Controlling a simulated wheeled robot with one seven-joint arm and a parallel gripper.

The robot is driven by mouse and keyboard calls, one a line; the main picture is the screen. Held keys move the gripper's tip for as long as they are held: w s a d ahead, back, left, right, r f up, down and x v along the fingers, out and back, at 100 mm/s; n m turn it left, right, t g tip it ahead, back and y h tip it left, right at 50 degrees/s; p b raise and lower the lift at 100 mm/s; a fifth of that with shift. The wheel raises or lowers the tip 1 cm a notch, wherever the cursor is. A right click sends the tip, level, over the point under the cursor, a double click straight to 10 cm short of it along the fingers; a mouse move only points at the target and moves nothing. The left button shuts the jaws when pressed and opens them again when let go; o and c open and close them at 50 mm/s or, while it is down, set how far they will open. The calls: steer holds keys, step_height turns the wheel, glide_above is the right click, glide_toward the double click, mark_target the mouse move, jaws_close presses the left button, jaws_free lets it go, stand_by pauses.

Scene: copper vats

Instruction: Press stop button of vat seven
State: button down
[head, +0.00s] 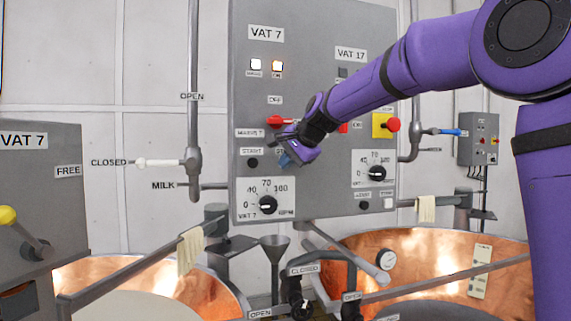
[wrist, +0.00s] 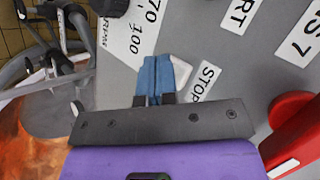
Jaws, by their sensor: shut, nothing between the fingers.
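The grey control panel (head: 315,100) carries a VAT 7 label (head: 266,33) on its left half. My gripper (head: 285,160) is at the lower left half of the panel, right of the black start button (head: 252,163). In the wrist view my gripper's blue fingers (wrist: 155,66) are shut with nothing between them. The white stop button (wrist: 181,73) shows partly behind the fingertips, beside the STOP label (wrist: 205,81). The fingers hide part of it, and I cannot tell whether they touch it. In the head view my gripper hides this button.
A red switch handle (head: 275,121) is above my gripper; a red part (wrist: 293,115) is close at right in the wrist view. A dial (head: 267,204) sits below. VAT 17 controls, with a yellow-backed red button (head: 392,125), are at right. Copper vats (head: 430,262) stand below.

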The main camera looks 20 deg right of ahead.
steer(key=shift+w, duration=0.15)
steer(key=shift+s, duration=0.2)
stand_by(0.3)
steer(key=shift+s, duration=0.75)
steer(key=shift+s, duration=2.5)
steer(key=shift+s, duration=0.1)
steer(key=s+d+f+n+g+h, duration=0.1)
steer(key=s+f, duration=0.4)
steer(key=s, duration=0.6)
steer(key=s+d+f+n+g+h, duration=0.1)
steer(key=s+d+f+n, duration=0.3)
steer(key=s, duration=0.8)
steer(key=s+d+f+n+g+h, duration=0.1)
steer(key=s+f+n, duration=0.5)
steer(key=s, duration=0.6)
steer(key=shift+d+f+g+h, duration=0.4)
steer(key=shift+d+f, duration=0.25)
steer(key=shift+f, duration=0.05)
